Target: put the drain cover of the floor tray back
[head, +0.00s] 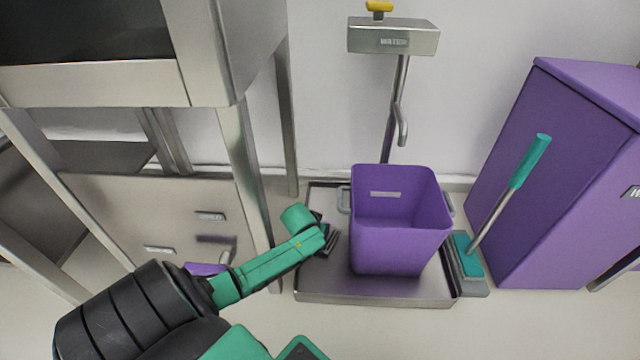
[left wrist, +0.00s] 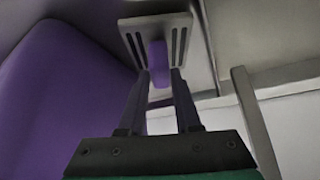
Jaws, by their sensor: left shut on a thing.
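The drain cover is a grey slotted plate (left wrist: 128,36) with a purple grip (left wrist: 158,62). My left gripper (left wrist: 158,76) is shut on that grip, with the plate beyond the fingertips in the left wrist view. In the head view my left gripper (head: 326,238) is over the left part of the metal floor tray (head: 375,291), left of the purple bin. The arm hides much of the cover there, and I cannot tell whether it touches the tray. The drain opening is not visible. My right gripper is not in view.
A purple bin (head: 401,245) stands upright on the tray, close to the cover; its wall fills the left of the wrist view (left wrist: 55,95). A teal-handled brush (head: 510,190) leans at the tray's right. A steel frame leg (head: 248,190) stands left, a purple cabinet (head: 560,180) right.

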